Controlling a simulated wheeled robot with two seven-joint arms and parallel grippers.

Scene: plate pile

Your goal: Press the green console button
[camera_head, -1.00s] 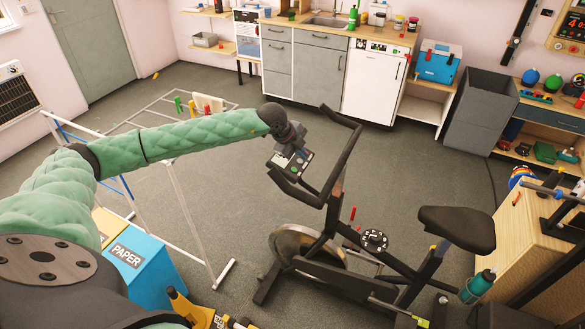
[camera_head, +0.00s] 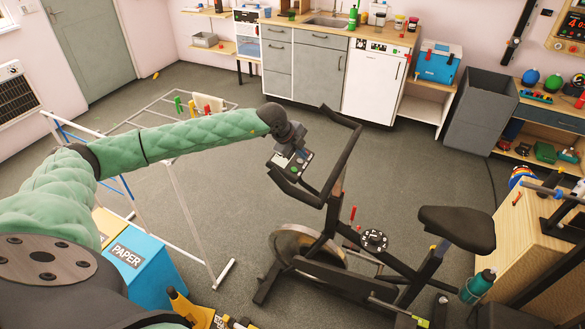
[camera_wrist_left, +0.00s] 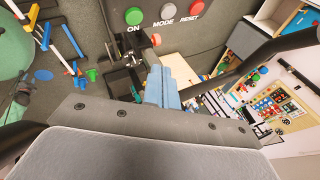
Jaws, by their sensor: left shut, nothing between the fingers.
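The green button (camera_wrist_left: 133,16), labelled ON, sits on the dark exercise bike console at the top of the left wrist view. A white MODE button (camera_wrist_left: 167,11) and a red RESET button (camera_wrist_left: 199,4) are beside it. In the head view the console (camera_head: 302,160) is between the bike's handlebars, partly hidden by my left wrist. My left gripper (camera_wrist_left: 158,70) is shut and empty, with its blue-grey fingers just below the ON and MODE labels in the wrist view. I cannot tell whether the fingertips touch the console. My right gripper is not in view.
The bike's black handlebars (camera_head: 345,150) surround the console closely. A white drying rack (camera_head: 180,205) stands under my left arm, and a blue PAPER bin (camera_head: 150,270) is below it. The floor behind the bike is clear.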

